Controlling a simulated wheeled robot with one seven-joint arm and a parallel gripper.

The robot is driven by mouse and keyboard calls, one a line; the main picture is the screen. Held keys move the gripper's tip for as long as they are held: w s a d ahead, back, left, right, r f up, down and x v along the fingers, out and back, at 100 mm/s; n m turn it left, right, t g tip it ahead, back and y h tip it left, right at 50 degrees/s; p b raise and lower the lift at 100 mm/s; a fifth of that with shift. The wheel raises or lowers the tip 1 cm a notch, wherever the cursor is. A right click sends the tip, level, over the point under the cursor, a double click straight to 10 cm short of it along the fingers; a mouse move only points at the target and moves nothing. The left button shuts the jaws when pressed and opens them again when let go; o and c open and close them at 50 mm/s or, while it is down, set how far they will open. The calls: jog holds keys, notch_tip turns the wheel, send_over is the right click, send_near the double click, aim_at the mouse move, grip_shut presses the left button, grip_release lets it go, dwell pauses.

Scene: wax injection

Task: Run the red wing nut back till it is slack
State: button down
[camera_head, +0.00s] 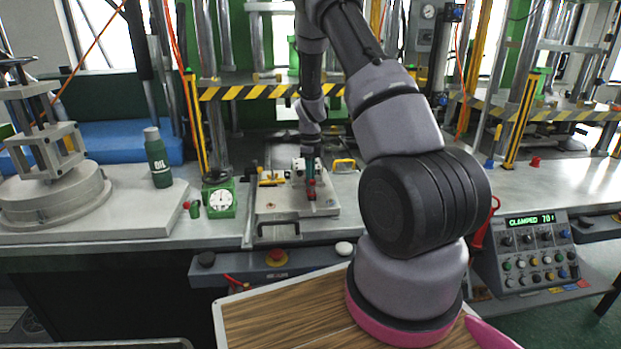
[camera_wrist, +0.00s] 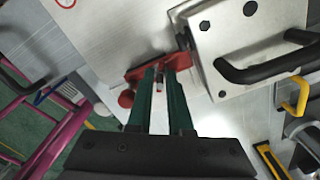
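The red wing nut (camera_wrist: 179,73) sits against the side of a silver block (camera_wrist: 250,50) in the wrist view. My gripper (camera_wrist: 160,73) has its two green fingers at the nut, with a narrow gap between them and part of a threaded stud showing in it. Red shows on both sides of the fingertips. Whether the fingers press on the nut is hidden. In the head view my gripper (camera_head: 310,178) points down at the clamp fixture, and the small red nut (camera_head: 312,194) shows just below it.
The silver block carries a black handle (camera_wrist: 262,70). The fixture plate (camera_head: 275,205) lies on the steel bench. A green dial gauge (camera_head: 219,199) and an oil bottle (camera_head: 158,160) stand to its left. A control box (camera_head: 530,250) at the right reads "CLAMPED". Yellow handles lie nearby.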

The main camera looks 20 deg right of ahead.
jog(key=shift+n, duration=0.4)
jog(key=n, duration=0.2)
jog(key=shift+n, duration=0.4)
jog(key=n, duration=0.4)
jog(key=shift+n, duration=0.3)
jog(key=n, duration=0.4)
jog(key=shift+n, duration=0.3)
jog(key=n, duration=0.4)
jog(key=shift+n, duration=0.3)
jog(key=n, duration=1.3)
jog(key=shift+n, duration=1.9)
